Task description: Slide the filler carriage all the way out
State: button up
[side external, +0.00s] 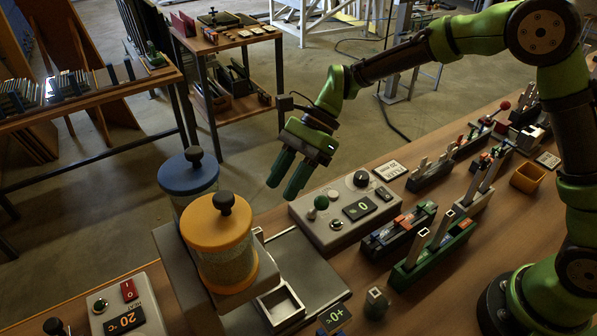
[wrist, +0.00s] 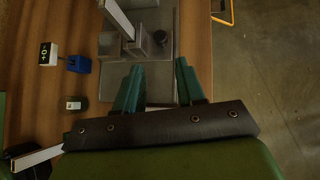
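Two lidded jars stand on a grey filler unit (side external: 181,273) at the left of the bench in the side external view. One jar has an orange lid (side external: 217,222), the other a blue lid (side external: 187,172). A small open metal box (side external: 280,303) sits beside the unit on a flat grey plate (side external: 300,268). I cannot tell for certain which part is the carriage. My gripper (side external: 281,190) hangs in the air behind the plate, fingers apart and empty. In the wrist view my gripper (wrist: 159,64) points toward the grey plate (wrist: 158,75), with grey blocks (wrist: 160,40) beyond the fingertips.
A grey control box (side external: 340,215) with a green-topped lever and a display stands right of the plate. Green and black racks (side external: 433,255) lie farther right.

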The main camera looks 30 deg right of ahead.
jog(key=shift+v, duration=1.65)
jog(key=shift+o, duration=0.2)
